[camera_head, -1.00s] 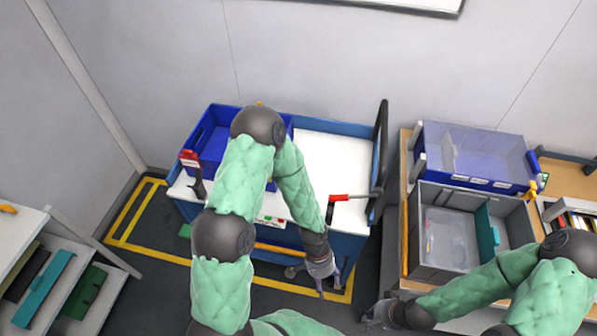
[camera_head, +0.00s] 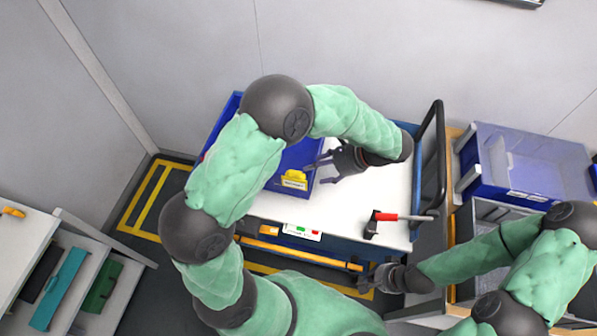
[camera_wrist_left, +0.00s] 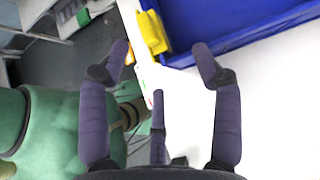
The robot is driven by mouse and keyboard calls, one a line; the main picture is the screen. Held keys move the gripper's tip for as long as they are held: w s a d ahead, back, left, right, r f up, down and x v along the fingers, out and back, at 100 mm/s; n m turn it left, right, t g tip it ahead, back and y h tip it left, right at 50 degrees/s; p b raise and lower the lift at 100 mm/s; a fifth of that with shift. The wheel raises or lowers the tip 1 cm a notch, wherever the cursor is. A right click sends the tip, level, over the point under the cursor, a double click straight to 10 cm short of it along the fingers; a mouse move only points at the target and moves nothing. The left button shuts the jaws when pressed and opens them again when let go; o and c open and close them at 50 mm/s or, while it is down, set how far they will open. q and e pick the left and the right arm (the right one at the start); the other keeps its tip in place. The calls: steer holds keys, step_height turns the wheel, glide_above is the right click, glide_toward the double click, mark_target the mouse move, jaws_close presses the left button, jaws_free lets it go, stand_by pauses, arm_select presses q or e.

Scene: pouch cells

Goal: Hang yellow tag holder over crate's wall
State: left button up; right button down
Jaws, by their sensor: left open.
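The yellow tag holder (camera_head: 294,178) with a white label sits at the top of the blue crate's front wall, near its right corner. It appears to straddle the wall there, label facing outward. In the left wrist view the holder (camera_wrist_left: 153,33) is at the edge of the blue crate (camera_wrist_left: 225,20). My left gripper (camera_head: 321,168) is open and empty, just right of the crate (camera_head: 298,155) and apart from the holder; its spread fingers (camera_wrist_left: 160,58) show in the wrist view. My right gripper (camera_head: 366,284) is low in front of the cart; its fingers are unclear.
The crate stands on a white-topped blue cart (camera_head: 345,205). A red-and-black clamp (camera_head: 385,217) lies at its right, near the black handle (camera_head: 439,150). A clear-sided blue bin (camera_head: 530,165) stands further right. My left arm hides part of the crate.

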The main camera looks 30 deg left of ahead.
mark_target(301, 178)
arm_select(q)
steer(key=x, duration=0.4)
steer(key=shift+s+d+b, duration=0.1)
steer(key=shift+s+b, duration=0.3)
steer(key=shift+a+f, duration=0.35)
steer(key=shift+a, duration=0.05)
steer(key=b+x, duration=0.1)
steer(key=x, duration=0.1)
steer(key=s+x, duration=0.1)
steer(key=x, duration=0.1)
steer(key=shift+w+d+b, duration=0.1)
steer(key=shift+d+b, duration=0.05)
steer(key=shift+b, duration=0.2)
steer(key=shift+a+f, duration=0.35)
steer(key=shift+a, duration=0.05)
steer(key=c, duration=1.1)
